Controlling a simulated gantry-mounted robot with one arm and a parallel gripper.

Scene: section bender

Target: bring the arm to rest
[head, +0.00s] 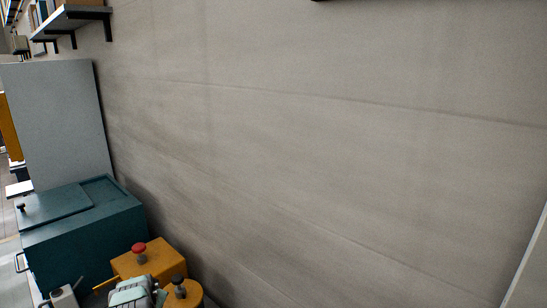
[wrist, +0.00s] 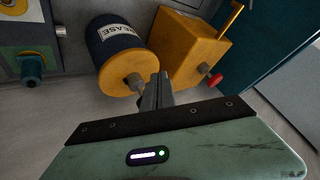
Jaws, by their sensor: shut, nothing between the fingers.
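My gripper (wrist: 158,86) shows in the wrist view with its two grey fingers together and nothing between them. Its fingertips appear just in front of the gap between a dark drum (wrist: 112,38) labelled "GREASE" with an orange end and an orange box (wrist: 190,45) with a red knob. I cannot tell if they touch either one. In the head view, a pale green part at the bottom left appears to be my wrist; the fingers cannot be made out there.
In the head view, the orange box (head: 150,262) stands beside a teal chest (head: 83,232), with the drum's orange end (head: 184,293) in front. A grey panel (head: 58,125) stands behind the chest. A shelf (head: 75,18) hangs upper left. The wall (head: 330,150) is bare.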

